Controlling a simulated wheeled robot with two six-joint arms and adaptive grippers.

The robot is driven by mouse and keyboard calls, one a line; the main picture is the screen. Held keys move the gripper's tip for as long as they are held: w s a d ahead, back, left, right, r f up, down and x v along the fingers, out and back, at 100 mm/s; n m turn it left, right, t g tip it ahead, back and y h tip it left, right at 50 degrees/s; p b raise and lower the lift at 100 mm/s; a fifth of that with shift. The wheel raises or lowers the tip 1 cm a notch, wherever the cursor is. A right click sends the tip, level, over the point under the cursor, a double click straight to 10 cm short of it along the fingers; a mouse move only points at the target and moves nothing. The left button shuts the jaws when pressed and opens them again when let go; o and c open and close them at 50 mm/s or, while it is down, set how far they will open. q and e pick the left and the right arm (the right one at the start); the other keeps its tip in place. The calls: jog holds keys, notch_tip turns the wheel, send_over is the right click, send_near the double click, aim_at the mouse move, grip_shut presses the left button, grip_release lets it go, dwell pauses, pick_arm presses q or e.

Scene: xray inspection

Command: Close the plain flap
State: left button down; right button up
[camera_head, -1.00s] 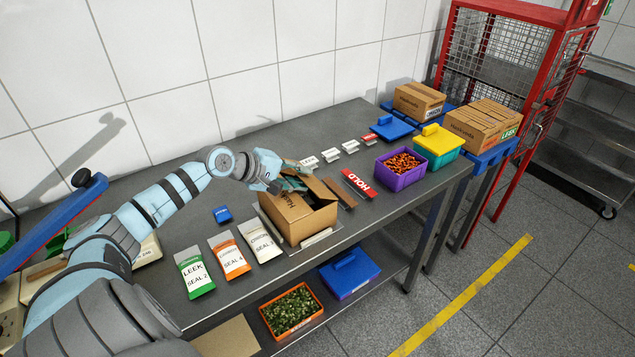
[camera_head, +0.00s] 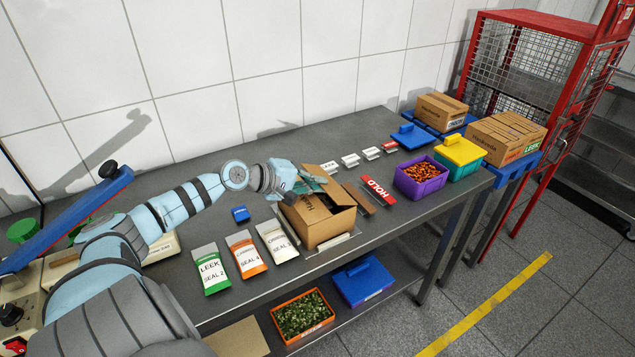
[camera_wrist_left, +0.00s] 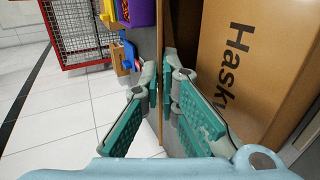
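The open cardboard box (camera_head: 330,230) stands on the grey table with print on its side. In the left wrist view, a large cardboard panel (camera_wrist_left: 245,60) with dark lettering fills the right side. My left gripper (camera_head: 312,182) is at the box's open top, over its back left part. In the left wrist view, its teal-padded fingers (camera_wrist_left: 160,78) stand close together on either side of a plain cardboard edge (camera_wrist_left: 160,25). I cannot tell whether they press on it. The gripper hides part of the opening and flaps. My right gripper is not in view.
A red HOLD sign (camera_head: 378,190) lies right of the box, near a purple bin (camera_head: 421,180). Seal pouches, including a green one (camera_head: 211,270), lie left of the box. White label holders (camera_head: 350,160) line the back.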

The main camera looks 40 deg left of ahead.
pick_arm(q)
jog(key=c, duration=1.9)
grip_release()
notch_tip(320, 180, up, 10)
jog(key=shift+o, duration=0.3)
